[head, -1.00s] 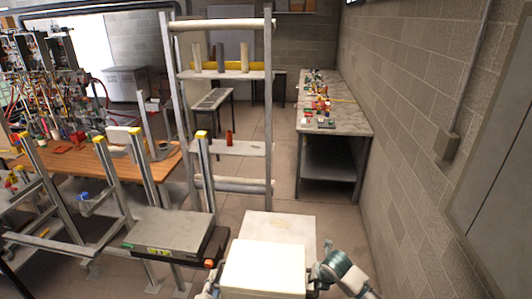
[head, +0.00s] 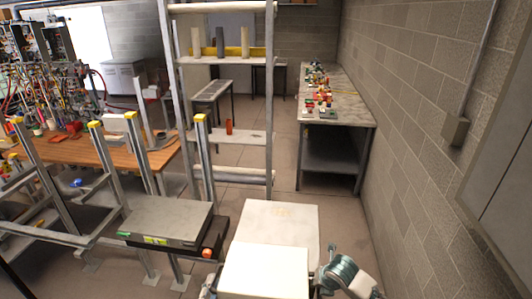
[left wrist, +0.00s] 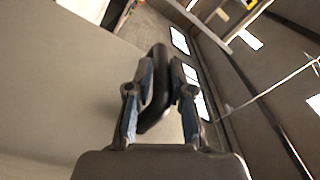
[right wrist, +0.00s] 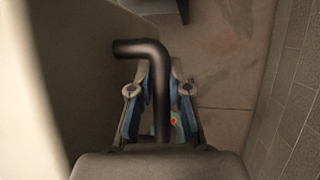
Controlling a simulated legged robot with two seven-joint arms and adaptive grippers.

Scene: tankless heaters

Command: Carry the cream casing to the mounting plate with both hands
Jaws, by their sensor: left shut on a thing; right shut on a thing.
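The cream casing (head: 264,272) is a pale box at the bottom centre of the head view, held between my two hands. Its wall also fills the left part of the left wrist view (left wrist: 60,90) and of the right wrist view (right wrist: 75,70). My left gripper (head: 208,287) is shut on a black handle (left wrist: 157,110) at the casing's side. My right gripper (head: 324,282) is shut on a bent black handle (right wrist: 145,48) on the other side. A pale flat panel (head: 277,219) shows just beyond the casing. I cannot tell whether it is the mounting plate.
A grey flat-topped unit (head: 165,221) with an orange-red knob stands close on the left. A metal rack (head: 230,134) stands ahead. A long bench (head: 340,121) with small coloured parts runs along the right wall (head: 430,130). Floor is open between rack and bench.

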